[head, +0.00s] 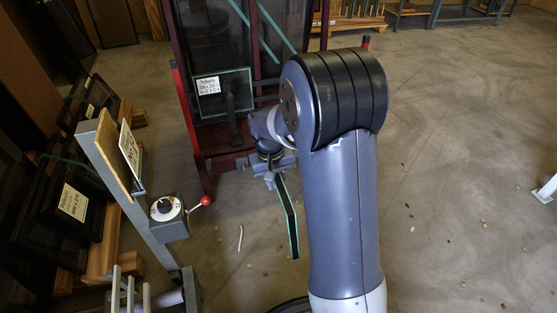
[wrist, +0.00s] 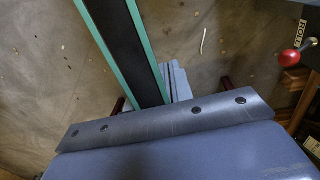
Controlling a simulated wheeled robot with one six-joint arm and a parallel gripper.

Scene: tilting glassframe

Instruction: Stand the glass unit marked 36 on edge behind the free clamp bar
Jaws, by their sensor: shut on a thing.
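My gripper (head: 280,172) is shut on a thin dark glass unit (head: 288,217) with teal edges. It hangs below the jaws, seen nearly edge-on, above the floor. In the wrist view the unit (wrist: 124,45) runs up and left from the jaws; no number can be read on it. A dark red rack (head: 176,78) stands beyond my gripper. On its ledge another glass unit (head: 222,99) with a white label stands on edge, with an upright black clamp bar (head: 231,118) in front. My arm covers the rack's right part, so I cannot see whether another bar is there.
A grey post (head: 125,185) with a control box (head: 167,219) and a red-knobbed lever (head: 206,200) stands at left; the knob (wrist: 290,58) also shows in the wrist view. Dark framed units (head: 65,205) lean at far left. The floor (head: 455,180) at right is mostly clear.

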